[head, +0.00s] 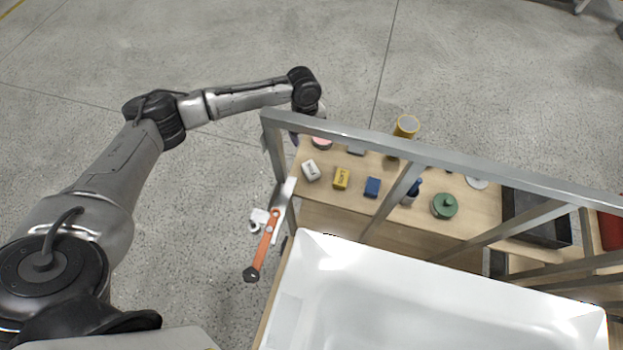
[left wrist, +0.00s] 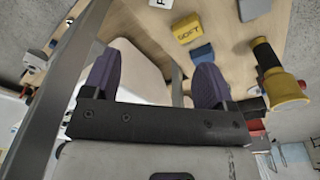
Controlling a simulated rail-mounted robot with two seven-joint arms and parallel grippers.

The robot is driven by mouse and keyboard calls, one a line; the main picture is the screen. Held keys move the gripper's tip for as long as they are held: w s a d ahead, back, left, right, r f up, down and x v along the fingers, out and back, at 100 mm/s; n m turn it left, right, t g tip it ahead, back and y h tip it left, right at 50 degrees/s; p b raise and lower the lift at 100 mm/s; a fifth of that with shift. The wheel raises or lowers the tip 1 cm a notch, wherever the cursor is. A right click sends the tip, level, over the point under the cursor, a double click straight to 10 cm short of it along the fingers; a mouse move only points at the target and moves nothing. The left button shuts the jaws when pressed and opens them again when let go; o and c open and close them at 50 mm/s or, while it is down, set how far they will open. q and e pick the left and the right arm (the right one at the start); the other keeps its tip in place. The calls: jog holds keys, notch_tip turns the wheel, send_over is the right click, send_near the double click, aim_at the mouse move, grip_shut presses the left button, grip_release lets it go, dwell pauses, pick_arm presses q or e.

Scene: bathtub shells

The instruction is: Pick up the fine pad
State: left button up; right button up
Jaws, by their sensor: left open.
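The fine pad seems to be the small white block (head: 311,171) with dark lettering on the wooden worktop. In the left wrist view the white block (left wrist: 162,3) is cut off at the top edge, with only part of its lettering showing. To its right is a yellow pad (head: 341,178) marked SOFT, then a blue pad (head: 373,187). The yellow pad also shows in the left wrist view (left wrist: 187,30). My left gripper (left wrist: 157,78) has purple fingers, spread apart and apparently empty. In the head view it is mostly hidden behind the metal rail, beyond the pads. My right gripper is not in view.
A grey metal frame (head: 440,165) crosses over the worktop (head: 320,213). A white bathtub (head: 430,300) is in front. A dark blue bottle (head: 411,193), green round item (head: 445,205) and yellow cylinder (head: 406,126) stand nearby. An orange-handled tool (head: 263,247) is at the left.

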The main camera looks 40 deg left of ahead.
pick_arm(q)
jog(key=b, duration=0.6)
send_near(310, 168)
jog(key=f, duration=0.3)
jog(key=d+f+b, duration=0.1)
jog(key=f, duration=0.1)
jog(key=shift+s+f+b, duration=0.1)
jog(key=shift+f+b, duration=0.2)
jog(key=shift+f, duration=0.05)
jog(key=shift+s+d+f+b, duration=0.15)
jog(key=shift+f+b, duration=0.3)
jog(key=shift+f, duration=0.85)
jog(key=shift+s+d+f+b, duration=0.1)
jog(key=shift+f+b, duration=0.3)
jog(key=shift+f, duration=0.9)
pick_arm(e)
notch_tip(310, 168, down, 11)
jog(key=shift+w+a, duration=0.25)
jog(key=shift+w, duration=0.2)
pick_arm(q)
jog(key=shift+c, duration=0.4)
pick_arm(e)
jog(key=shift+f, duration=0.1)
